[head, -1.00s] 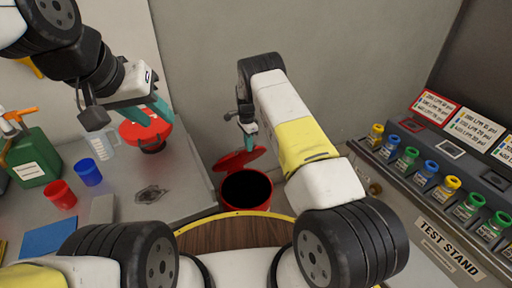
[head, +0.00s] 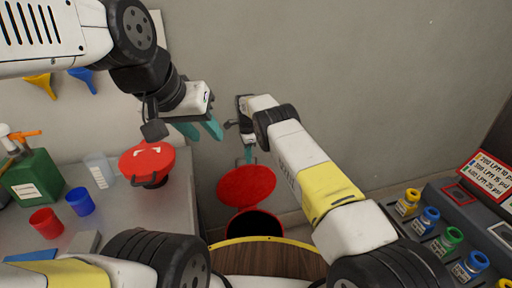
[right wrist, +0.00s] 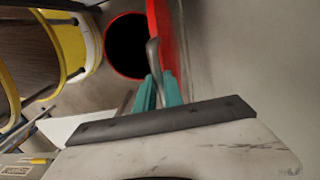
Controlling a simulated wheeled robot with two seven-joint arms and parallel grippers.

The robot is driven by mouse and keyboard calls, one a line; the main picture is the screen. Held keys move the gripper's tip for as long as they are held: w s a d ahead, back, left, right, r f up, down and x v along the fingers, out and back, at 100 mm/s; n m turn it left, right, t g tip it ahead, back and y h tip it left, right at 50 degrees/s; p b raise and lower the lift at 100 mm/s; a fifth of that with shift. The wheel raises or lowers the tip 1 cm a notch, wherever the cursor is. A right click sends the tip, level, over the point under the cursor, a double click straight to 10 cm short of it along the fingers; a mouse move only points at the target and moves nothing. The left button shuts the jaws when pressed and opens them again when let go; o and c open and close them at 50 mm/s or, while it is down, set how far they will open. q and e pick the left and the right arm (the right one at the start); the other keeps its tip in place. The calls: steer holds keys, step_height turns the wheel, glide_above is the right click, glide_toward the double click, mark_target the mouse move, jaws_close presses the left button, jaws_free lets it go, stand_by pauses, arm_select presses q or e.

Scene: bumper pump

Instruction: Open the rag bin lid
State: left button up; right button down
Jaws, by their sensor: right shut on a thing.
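The rag bin is red with a dark, empty-looking opening (head: 256,224), low beyond the wooden surface. Its red lid (head: 246,184) is raised, standing steeply at the back of the opening, its round face visible. My right gripper (head: 248,155) is at the lid's upper edge. In the right wrist view its teal fingers (right wrist: 158,92) are shut on the grey lid handle (right wrist: 152,55), with the red lid (right wrist: 161,28) seen nearly edge-on beside the bin mouth (right wrist: 126,46). My left gripper (head: 200,130) is open and empty, above and right of the grey bench.
The grey bench (head: 178,205) at left carries a round red item on a black base (head: 147,163), red and blue cups (head: 80,202), a clear beaker and a green bottle (head: 34,178). A test stand with coloured-top bottles (head: 447,238) is at right. The wall is close behind the bin.

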steer(key=shift+s+f, duration=0.15)
steer(key=shift+f, duration=0.15)
steer(key=c, duration=1.5)
jaws_free()
steer(key=shift+o, duration=0.2)
steer(key=shift+r, duration=0.15)
steer(key=r, duration=0.7)
steer(key=shift+w+a+r, duration=0.1)
steer(key=shift+w+r, duration=0.25)
steer(key=shift+r, duration=0.05)
